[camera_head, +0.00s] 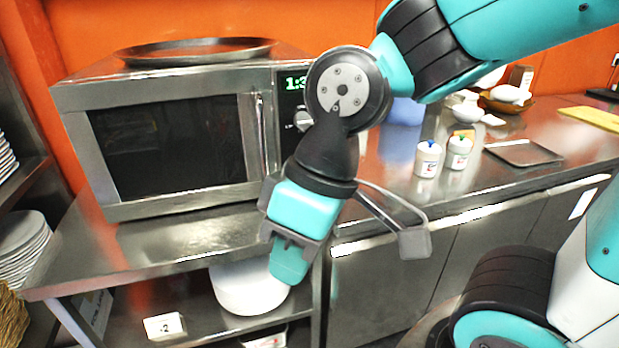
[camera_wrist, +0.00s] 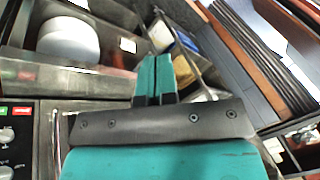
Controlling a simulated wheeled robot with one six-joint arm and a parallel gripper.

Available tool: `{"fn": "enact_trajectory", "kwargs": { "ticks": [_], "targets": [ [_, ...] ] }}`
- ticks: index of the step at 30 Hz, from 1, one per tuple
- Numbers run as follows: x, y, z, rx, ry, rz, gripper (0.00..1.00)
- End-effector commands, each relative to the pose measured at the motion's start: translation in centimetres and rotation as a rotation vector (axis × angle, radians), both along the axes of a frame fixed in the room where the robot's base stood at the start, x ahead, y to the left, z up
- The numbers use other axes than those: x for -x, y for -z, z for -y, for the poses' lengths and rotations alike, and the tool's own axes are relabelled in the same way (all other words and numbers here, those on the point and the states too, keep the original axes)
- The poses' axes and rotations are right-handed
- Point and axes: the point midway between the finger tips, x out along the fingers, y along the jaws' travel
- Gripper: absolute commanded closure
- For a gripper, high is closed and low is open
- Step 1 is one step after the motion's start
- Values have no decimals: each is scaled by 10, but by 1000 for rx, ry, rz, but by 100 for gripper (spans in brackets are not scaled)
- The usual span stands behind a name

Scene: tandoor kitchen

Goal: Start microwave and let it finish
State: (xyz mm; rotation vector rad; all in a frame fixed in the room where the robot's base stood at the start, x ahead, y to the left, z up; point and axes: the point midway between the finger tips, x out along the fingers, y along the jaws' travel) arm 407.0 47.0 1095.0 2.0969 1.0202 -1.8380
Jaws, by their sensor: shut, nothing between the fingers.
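The steel microwave (camera_head: 165,135) stands on the counter at the left in the head view. Its door looks shut and the window is dark. A green display (camera_head: 293,82) shows digits starting "1:3"; my arm hides the rest. A knob (camera_head: 303,120) shows beside my arm. In the wrist view, part of the control panel is at the lower left, with a green button (camera_wrist: 3,111), a red button (camera_wrist: 22,111) and knobs (camera_wrist: 6,135). My gripper (camera_head: 289,264) is shut and empty, pointing down in front of the counter edge, apart from the panel. The fingers also show in the wrist view (camera_wrist: 155,75).
A round tray (camera_head: 195,50) lies on the microwave. Two small jars (camera_head: 428,160) and a metal tray (camera_head: 523,153) are on the right counter. Space before the counter looks open.

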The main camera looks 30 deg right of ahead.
Motion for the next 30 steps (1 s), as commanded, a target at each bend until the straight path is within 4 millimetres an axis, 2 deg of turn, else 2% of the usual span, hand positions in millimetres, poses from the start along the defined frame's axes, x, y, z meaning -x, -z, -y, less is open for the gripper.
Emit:
{"fn": "enact_trajectory", "kwargs": {
  "ticks": [4, 8, 9, 11, 12, 15, 18, 22, 25, 30],
  "targets": [
    [-41, 19, 1, -102, -9, 27, 100],
    [-101, 47, 18, -261, 24, 136, 100],
    [-120, 56, 29, -308, 50, 189, 100],
    [-147, 71, 50, -365, 103, 278, 100],
    [-163, 81, 66, -391, 148, 341, 100],
    [-195, 107, 116, -412, 279, 500, 100],
    [-210, 130, 162, -385, 404, 623, 100],
    [-215, 152, 206, -326, 521, 719, 100],
    [-215, 161, 224, -293, 569, 755, 100],
    [-215, 166, 233, -273, 589, 771, 100]
  ]
}}
